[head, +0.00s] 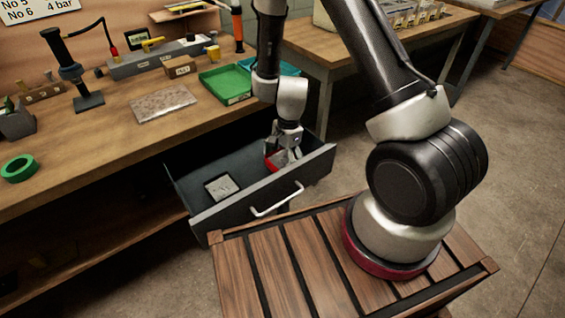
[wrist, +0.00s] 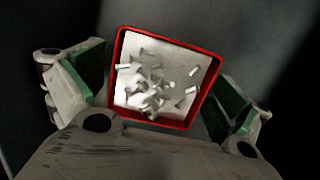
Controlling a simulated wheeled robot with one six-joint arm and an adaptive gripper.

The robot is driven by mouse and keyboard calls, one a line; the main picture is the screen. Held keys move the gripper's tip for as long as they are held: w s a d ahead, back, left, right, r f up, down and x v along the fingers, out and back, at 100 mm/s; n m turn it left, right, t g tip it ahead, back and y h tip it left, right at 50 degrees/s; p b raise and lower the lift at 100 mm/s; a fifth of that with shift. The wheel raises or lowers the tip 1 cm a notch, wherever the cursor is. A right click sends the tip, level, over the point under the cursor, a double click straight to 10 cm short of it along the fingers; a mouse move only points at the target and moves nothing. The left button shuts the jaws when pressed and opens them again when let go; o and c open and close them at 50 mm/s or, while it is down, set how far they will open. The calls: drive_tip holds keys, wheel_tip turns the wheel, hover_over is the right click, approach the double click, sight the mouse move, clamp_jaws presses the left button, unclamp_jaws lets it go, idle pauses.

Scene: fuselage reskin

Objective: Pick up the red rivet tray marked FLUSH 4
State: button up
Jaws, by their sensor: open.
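The red tray (wrist: 112,75) lies inside the open drawer, with several small silvery rivets on its pale floor in the wrist view. No marking on it can be read. In the head view a red edge of the tray (head: 270,162) shows beside my gripper, which hides most of it. My gripper (head: 285,158) reaches down into the drawer. In the wrist view my gripper (wrist: 160,95) is open, its green-padded fingers on the left and right sides of the tray. I cannot tell whether either pad touches the tray.
The grey drawer (head: 225,211) is pulled out below the workbench (head: 110,130). A small pale box (head: 221,187) lies in its left part. A green tray (head: 224,84), a speckled metal plate (head: 162,103) and a green tape roll (head: 20,168) lie on the bench. The drawer walls stand close around my gripper.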

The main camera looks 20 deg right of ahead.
drive_tip(key=c, duration=1.2)
